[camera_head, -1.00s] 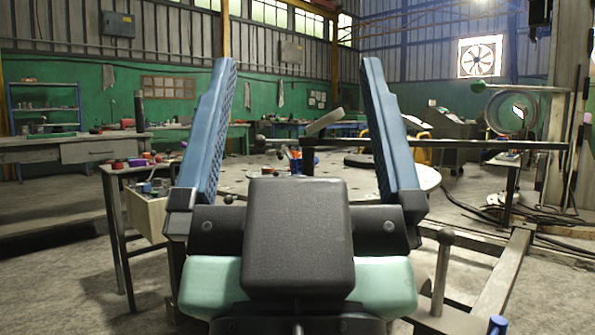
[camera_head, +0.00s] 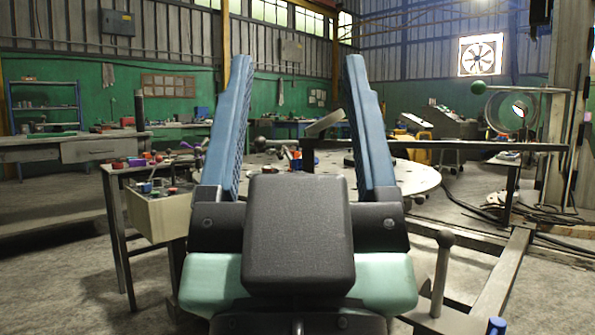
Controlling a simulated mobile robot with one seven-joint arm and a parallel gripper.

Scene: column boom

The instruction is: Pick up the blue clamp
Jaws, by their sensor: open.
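My gripper (camera_head: 298,60) is in the middle of the head view, its two long blue fingers pointing up and away from the camera. It is open, with nothing between the fingertips. I cannot make out the blue clamp for certain. Beyond the gripper, a round pale table (camera_head: 415,177) carries small items, partly hidden by the fingers and the black gripper housing.
A small cart with a pale drawer box (camera_head: 160,214) stands at left. A grey desk (camera_head: 80,149) is farther back. A dark horizontal bar (camera_head: 450,146) crosses at right over the round table. Cables (camera_head: 570,243) lie on the floor at right. The floor at front left is clear.

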